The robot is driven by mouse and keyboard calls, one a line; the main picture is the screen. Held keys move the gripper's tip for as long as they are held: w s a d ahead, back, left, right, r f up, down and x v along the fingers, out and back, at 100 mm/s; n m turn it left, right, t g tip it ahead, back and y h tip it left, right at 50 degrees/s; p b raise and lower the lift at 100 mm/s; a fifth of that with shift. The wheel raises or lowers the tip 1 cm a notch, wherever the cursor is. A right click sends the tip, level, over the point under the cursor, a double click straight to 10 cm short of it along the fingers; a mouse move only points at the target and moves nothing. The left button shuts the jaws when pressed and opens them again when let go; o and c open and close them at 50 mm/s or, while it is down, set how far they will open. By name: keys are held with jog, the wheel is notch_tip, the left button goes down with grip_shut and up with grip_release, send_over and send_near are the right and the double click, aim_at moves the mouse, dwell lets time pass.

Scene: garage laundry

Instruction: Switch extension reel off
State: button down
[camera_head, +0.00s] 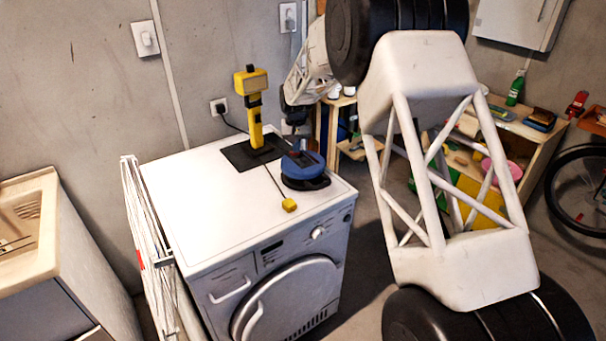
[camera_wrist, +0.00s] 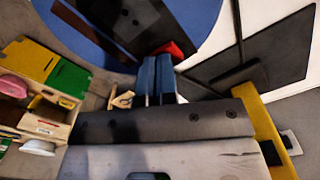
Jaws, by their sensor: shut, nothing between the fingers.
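The extension reel (camera_head: 303,166) stands on top of the washing machine, with a blue body and a dark base. In the wrist view its round blue face (camera_wrist: 195,15) fills the top, crossed by a dark panel. A small red switch part (camera_wrist: 173,50) shows at the edge of that panel; its on or off position cannot be told. My gripper (camera_wrist: 157,62) is shut and empty, its two bluish fingers side by side. The fingertips are close to the red part; whether they touch cannot be told. In the head view my gripper is small and dark, just above the reel.
A yellow lamp-like device (camera_head: 256,120) stands on a black mat (camera_head: 238,155) behind the reel. The washing machine top (camera_head: 195,195) is otherwise clear. A drying rack (camera_head: 140,230) leans at its left; a workbench (camera_head: 535,130) stands right.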

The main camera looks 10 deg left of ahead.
dwell(0.3)
jog(key=shift+r, duration=3.4)
jog(key=shift+s+d+r, duration=0.2)
jog(key=shift+d+r, duration=0.1)
jog(key=s+d+r+m, duration=0.1)
jog(key=s+d+r, duration=0.4)
jog(key=s+d, duration=0.3)
jog(key=s+d+r+t, duration=0.1)
jog(key=s+d+r, duration=0.5)
jog(key=s+d, duration=0.25)
jog(key=s+d+r+m, duration=0.1)
jog(key=s+d+r, duration=0.4)
jog(key=s+d, duration=0.35)
jog(key=s+d+f, duration=0.1)
jog(key=s+d, duration=0.3)
jog(key=s, duration=0.7)
jog(key=s+d+f+t, duration=0.1)
jog(key=s+d, duration=0.3)
jog(key=s, duration=0.7)
jog(key=s+d+f+m, duration=0.1)
jog(key=s+d+f, duration=0.2)
jog(key=s, duration=0.8)
jog(key=shift+s+d+f+t, duration=0.2)
jog(key=shift+d+f+t, duration=0.1)
jog(key=shift+d, duration=0.45)
